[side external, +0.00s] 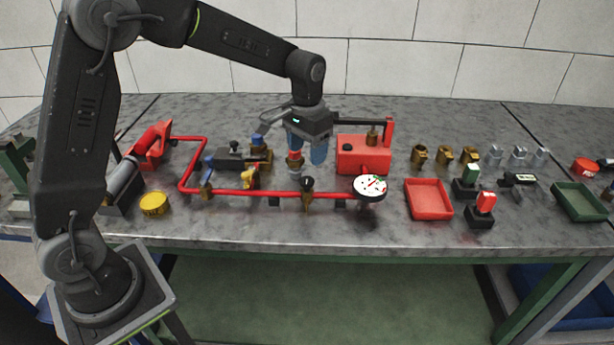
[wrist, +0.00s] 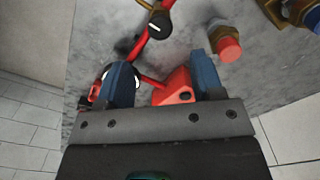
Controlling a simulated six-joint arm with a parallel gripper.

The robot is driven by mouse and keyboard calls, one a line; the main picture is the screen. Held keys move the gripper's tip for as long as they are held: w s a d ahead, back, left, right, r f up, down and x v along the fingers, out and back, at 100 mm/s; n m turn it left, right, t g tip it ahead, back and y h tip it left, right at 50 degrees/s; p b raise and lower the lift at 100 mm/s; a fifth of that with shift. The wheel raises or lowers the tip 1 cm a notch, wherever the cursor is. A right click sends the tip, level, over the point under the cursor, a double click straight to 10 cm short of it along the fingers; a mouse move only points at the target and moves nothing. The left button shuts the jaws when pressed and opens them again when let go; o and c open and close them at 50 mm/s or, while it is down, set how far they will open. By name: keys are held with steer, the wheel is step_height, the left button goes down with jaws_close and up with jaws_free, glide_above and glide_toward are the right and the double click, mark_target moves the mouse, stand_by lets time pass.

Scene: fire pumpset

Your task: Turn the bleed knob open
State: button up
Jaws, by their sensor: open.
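A black knob (side external: 307,184) sits on a brass body on the red pipe (side external: 240,193). In the wrist view, a black knob with a pale line (wrist: 160,24) shows near the top. A red-capped brass fitting (side external: 295,160) stands behind the pipe, and its red end (wrist: 229,48) shows right of the fingers in the wrist view. No label shows which is the bleed knob. My gripper (side external: 307,153) points down with its blue fingers apart, above the bench near the red-capped fitting. It also shows in the wrist view (wrist: 162,70), with nothing seen held.
A white-faced gauge (side external: 370,186) and a red tank (side external: 363,155) stand to the right. Blue and yellow handled valves (side external: 250,178) stand left. A red tray (side external: 428,199), several brass fittings and a green tray (side external: 579,202) lie farther right. The bench's front strip is mostly clear.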

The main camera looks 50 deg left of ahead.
mark_target(307, 180)
step_height(307, 180, down, 8)
stand_by(0.5)
steer(key=c, duration=0.9)
